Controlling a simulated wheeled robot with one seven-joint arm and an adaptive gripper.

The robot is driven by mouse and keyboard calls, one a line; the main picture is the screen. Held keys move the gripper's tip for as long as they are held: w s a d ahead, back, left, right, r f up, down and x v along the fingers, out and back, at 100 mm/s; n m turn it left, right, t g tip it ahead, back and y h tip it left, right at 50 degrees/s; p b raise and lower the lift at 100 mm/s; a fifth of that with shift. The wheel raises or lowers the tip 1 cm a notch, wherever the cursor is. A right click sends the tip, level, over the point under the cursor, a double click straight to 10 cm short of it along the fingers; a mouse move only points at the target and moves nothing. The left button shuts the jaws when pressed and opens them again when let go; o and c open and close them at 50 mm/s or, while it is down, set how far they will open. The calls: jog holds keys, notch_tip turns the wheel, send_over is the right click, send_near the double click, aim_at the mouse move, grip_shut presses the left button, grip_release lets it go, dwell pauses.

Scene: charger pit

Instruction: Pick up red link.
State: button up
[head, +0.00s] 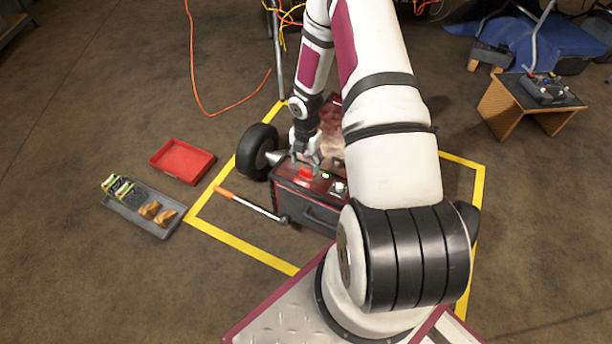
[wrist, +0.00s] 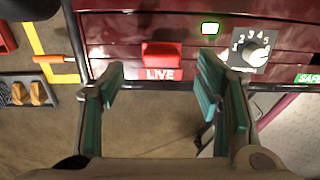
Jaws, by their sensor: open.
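The red link (wrist: 162,55) is a small red block on top of the dark red charger unit (wrist: 120,27), just above a red "LIVE" label (wrist: 163,75) in the wrist view. In the head view the red link (head: 306,174) shows below my gripper (head: 306,161). In the wrist view my gripper (wrist: 158,76) is open and empty, with one teal-padded finger to each side of the link's position. The fingertips appear apart from the link; their exact height above it is hard to tell.
A numbered dial (wrist: 257,50), a lit green indicator (wrist: 210,28) and a green "SAFE" label (wrist: 308,78) are right of the link. An orange-handled bar (head: 250,205), a red tray (head: 182,160) and a grey tray (head: 148,224) lie left. A tyre (head: 256,152) stands beside the unit.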

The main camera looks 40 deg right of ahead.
aim_at(306, 170)
notch_tip(306, 170, down, 5)
jog(key=shift+s+r+b, duration=0.1)
jog(key=shift+b, duration=1)
jog(key=shift+r, duration=0.1)
jog(key=shift+c, duration=0.3)
jog(key=c, duration=1.3)
